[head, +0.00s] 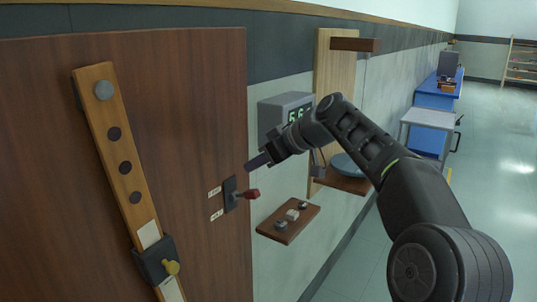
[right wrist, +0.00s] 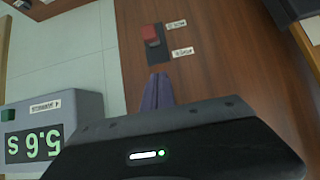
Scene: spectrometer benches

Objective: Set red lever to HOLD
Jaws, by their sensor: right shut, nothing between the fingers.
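The red lever (head: 250,194) sticks out from a dark plate (head: 230,196) near the right edge of the brown wooden panel. Two small white labels (head: 215,191) (head: 217,214) sit beside the plate, one above the other; their words are too small to read. In the right wrist view, which is upside down, the red lever (right wrist: 150,34) sits near the top end of its plate. My right gripper (head: 257,162) is shut and empty, its fingertips a little above the lever and apart from it. It also shows in the right wrist view (right wrist: 158,84). My left gripper is out of view.
A grey box with a green digital display (head: 300,115) is on the wall behind my right gripper. A small wooden shelf (head: 275,232) with knobs is right of the lever. A slanted wooden strip (head: 122,150) with a dark slider is at left. Floor is clear at right.

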